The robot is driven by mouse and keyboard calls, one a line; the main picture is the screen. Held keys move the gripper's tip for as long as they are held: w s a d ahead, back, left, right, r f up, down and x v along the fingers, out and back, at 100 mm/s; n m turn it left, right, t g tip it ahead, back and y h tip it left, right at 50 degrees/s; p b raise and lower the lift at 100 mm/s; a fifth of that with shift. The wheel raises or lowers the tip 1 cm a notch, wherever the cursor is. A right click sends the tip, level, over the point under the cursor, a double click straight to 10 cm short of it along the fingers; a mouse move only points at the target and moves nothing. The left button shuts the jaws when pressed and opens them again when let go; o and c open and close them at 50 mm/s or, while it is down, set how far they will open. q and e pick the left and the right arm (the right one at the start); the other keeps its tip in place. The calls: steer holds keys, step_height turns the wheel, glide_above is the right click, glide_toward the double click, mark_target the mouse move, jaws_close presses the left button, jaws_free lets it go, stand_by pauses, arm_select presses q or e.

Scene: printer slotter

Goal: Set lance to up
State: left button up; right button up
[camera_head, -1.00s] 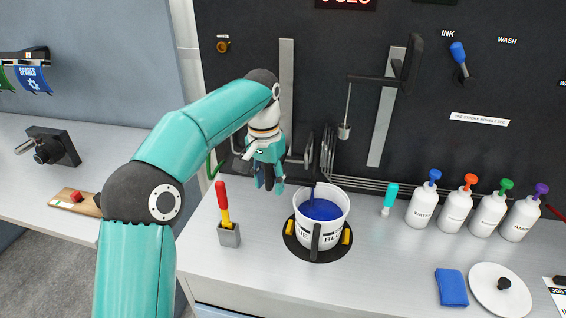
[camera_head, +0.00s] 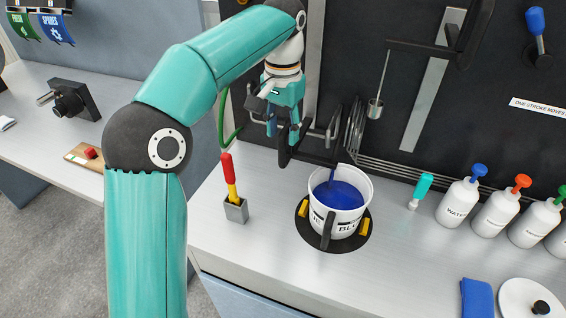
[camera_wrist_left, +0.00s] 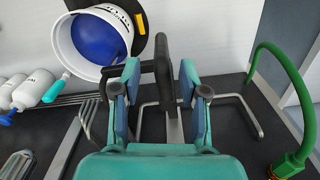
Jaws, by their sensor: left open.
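A dark lance arm (camera_head: 313,157) runs from beside my left gripper to a white bucket (camera_head: 350,218) of blue ink. At its far end a blue rod points down into the bucket; whether its tip touches the ink is unclear. In the left wrist view the lance's dark upright block (camera_wrist_left: 162,45) stands between the fingers, with its side arm reaching left toward the bucket (camera_wrist_left: 62,42). My left gripper (camera_head: 284,130), also in the wrist view (camera_wrist_left: 160,78), is open, with gaps visible beside the block. The lance's mount is partly hidden. My right gripper is out of view.
A second dark arm with a hanging cup (camera_head: 375,108) is right of the gripper on the dark wall panel. Wire racks (camera_head: 352,130) stand behind the bucket. A red-handled tool (camera_head: 228,175) in a grey holder stands left. Several bottles (camera_head: 458,204) line the right.

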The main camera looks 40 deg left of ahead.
mark_target(282, 158)
arm_select(q)
step_height(282, 158, down, 8)
steer(key=shift+s+b, duration=0.15)
steer(key=shift+b, duration=0.25)
jaws_close()
